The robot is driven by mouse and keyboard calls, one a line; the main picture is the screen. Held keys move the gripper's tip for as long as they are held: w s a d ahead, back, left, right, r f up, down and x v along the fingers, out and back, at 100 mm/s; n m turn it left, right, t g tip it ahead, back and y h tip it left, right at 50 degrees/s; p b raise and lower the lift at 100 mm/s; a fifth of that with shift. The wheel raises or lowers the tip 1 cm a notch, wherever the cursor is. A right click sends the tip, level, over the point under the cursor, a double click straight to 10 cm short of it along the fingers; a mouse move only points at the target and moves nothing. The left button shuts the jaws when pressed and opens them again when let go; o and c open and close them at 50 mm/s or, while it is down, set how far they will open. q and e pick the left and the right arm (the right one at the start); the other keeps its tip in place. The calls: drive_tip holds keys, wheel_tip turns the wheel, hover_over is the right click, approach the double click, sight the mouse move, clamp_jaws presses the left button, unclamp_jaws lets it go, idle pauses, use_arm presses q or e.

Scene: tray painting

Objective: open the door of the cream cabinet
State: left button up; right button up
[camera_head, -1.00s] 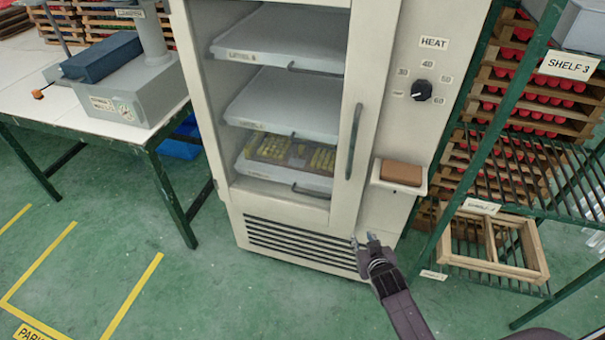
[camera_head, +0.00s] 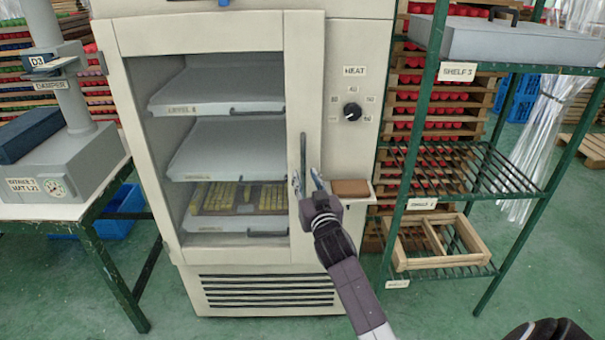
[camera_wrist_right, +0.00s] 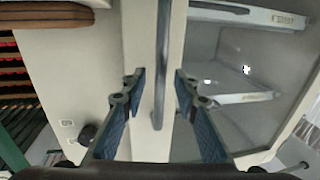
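The cream cabinet (camera_head: 352,45) stands ahead with its windowed door (camera_head: 271,249) shut. A dark vertical bar handle (camera_head: 303,158) is on the door's right side. My right gripper (camera_head: 306,182) is at the lower part of this handle, its fingers apart. In the right wrist view the handle (camera_wrist_right: 161,70) lies between the two open fingers (camera_wrist_right: 158,85), with a gap on both sides; I cannot tell how deep it sits between them. Through the window I see pale shelves and a tray of yellow pieces (camera_head: 240,198) on the lowest one.
A brown block (camera_head: 351,187) sits on a small ledge right of the handle. A heat knob (camera_head: 352,110) is above it. A green rack (camera_head: 437,125) with a wooden frame (camera_head: 400,252) stands close on the right. A table with a grey machine (camera_head: 65,160) is on the left.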

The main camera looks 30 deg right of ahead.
drive_tip(key=shift+x, duration=1.4)
clamp_jaws()
